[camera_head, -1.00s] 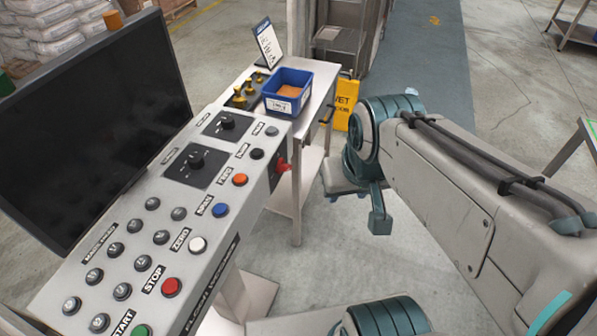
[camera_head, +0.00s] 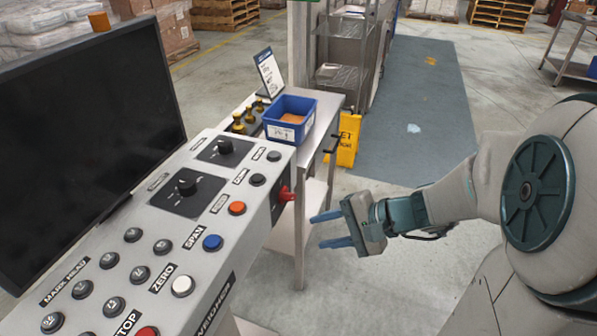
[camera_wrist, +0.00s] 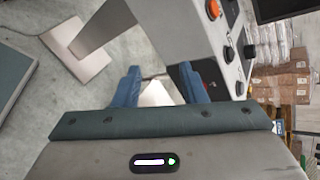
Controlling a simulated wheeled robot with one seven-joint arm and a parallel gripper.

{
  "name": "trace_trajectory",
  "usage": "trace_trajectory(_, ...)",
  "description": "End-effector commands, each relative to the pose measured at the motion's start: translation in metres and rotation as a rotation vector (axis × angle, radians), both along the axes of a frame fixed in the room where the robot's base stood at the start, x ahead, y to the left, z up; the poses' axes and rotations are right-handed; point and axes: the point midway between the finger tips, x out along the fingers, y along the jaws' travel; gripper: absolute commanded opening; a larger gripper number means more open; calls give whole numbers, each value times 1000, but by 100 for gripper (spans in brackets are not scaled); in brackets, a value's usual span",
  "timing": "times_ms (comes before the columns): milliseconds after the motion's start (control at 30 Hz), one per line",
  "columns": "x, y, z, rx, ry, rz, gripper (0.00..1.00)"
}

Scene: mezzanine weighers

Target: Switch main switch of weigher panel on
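The weigher panel (camera_head: 235,265) is a grey sloped console with buttons, two black rotary knobs and a dark screen. A red switch handle (camera_head: 284,193) sticks out from a dark plate on its right end; I take it to be the main switch. Its setting is too small to read. My gripper (camera_head: 318,231) is open and empty, with two blue fingers pointing left at the panel's end. In the head view it is right of and below the red handle, apart from it. In the wrist view my gripper (camera_wrist: 160,75) shows spread fingers; the right one partly covers the dark plate.
A steel side table (camera_head: 325,140) behind the panel holds a blue bin (camera_head: 290,117), a sign and yellow-topped fittings. A yellow wet-floor sign (camera_head: 346,140) stands beside it. A black screen (camera_head: 85,140) rises at the left. The floor right of the table is open.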

Motion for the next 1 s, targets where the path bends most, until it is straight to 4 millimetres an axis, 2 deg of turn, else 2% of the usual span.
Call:
trace_trajectory(33, 15, -5, -20, 78, 16, -76, 38)
trace_trajectory(200, 57, -25, -39, 272, 13, -293, 38)
trace_trajectory(300, 72, -36, -45, 337, 6, -378, 38)
trace_trajectory(467, 84, -44, -49, 380, 0, -441, 38)
trace_trajectory(667, 99, -25, -54, 384, 1, -441, 38)
trace_trajectory(1000, 141, 31, -72, 382, 1, -440, 38)
